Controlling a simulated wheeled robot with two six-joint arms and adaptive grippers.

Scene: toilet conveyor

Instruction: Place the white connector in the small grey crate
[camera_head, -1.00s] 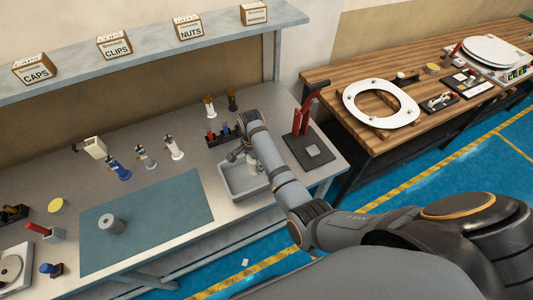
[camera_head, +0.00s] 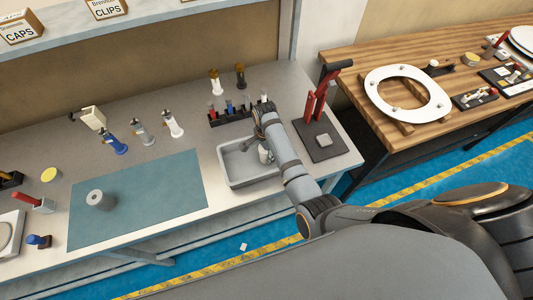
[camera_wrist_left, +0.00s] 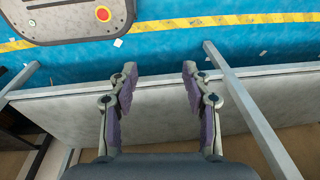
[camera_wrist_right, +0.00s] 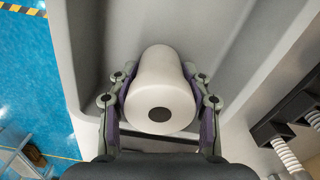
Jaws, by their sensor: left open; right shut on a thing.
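The white connector (camera_wrist_right: 162,85), a white cylinder with a dark round hole in its end, is between the fingers of my right gripper (camera_wrist_right: 160,100), which is shut on it. In the right wrist view the grey walls and floor of the small grey crate (camera_wrist_right: 88,50) surround it. In the head view the crate (camera_head: 236,172) stands at the table's front right, and part of the white connector (camera_head: 264,154) shows in it beside my arm. Whether it touches the crate floor I cannot tell. My left gripper (camera_wrist_left: 160,75) is open and empty, seen only in the left wrist view.
A rack (camera_head: 232,115) with several coloured pieces stands behind the crate. A red-handled press (camera_head: 318,105) is to its right. Blue, grey and white fittings (camera_head: 172,125) stand to the left. A teal mat (camera_head: 145,195) holds a grey roll (camera_head: 98,199).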

